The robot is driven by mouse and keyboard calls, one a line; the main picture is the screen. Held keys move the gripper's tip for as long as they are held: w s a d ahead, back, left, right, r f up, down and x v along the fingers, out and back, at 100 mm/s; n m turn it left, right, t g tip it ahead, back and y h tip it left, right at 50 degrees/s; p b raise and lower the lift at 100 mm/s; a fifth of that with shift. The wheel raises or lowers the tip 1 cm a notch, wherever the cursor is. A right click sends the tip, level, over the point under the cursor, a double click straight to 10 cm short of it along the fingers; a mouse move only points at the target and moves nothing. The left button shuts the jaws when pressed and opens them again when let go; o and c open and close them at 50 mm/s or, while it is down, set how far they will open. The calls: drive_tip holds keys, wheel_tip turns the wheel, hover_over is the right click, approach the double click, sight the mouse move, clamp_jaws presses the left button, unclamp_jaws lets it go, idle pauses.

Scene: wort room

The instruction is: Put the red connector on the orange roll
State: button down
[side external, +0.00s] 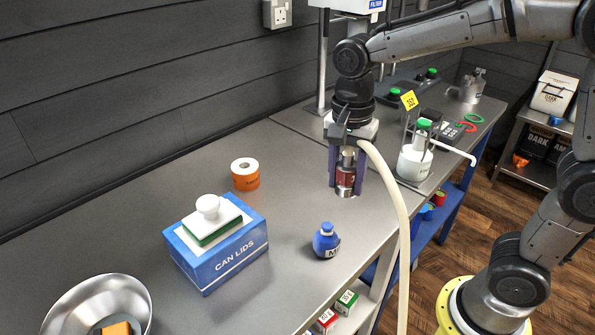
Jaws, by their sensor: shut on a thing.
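The orange roll (245,180) stands on the metal bench behind the blue box, its pale top with a dark centre hole facing up. My gripper (346,188) is to the right of the roll, above the bench, with its purple fingers pointing down. It is shut on the red connector (345,176), which has a red band between metallic ends and hangs upright between the fingers. The fingers cover part of its sides. The connector is apart from the roll.
A blue can lids box (222,258) with a white-knobbed green-edged block on top stands in front of the roll. A blue bottle (326,241) stands near the bench's front edge. A metal bowl (70,303) is at lower left. A pale hose (403,240) hangs beside my gripper.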

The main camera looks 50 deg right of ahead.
drive_tip(key=w+r+n, duration=0.2)
drive_tip(key=w+r, duration=0.4)
drive_tip(key=w, duration=0.1)
hover_over(245, 165)
drive_tip(key=s, duration=0.1)
drive_tip(key=shift+n, duration=0.3)
wheel_tip(245, 165, down, 8)
drive_tip(key=shift+s, duration=0.15)
drive_tip(key=shift+w+f, duration=0.7)
drive_tip(key=shift+f, duration=1.6)
drive_tip(key=shift+f, duration=0.15)
drive_tip(key=shift+c, duration=1.8)
unclamp_jaws()
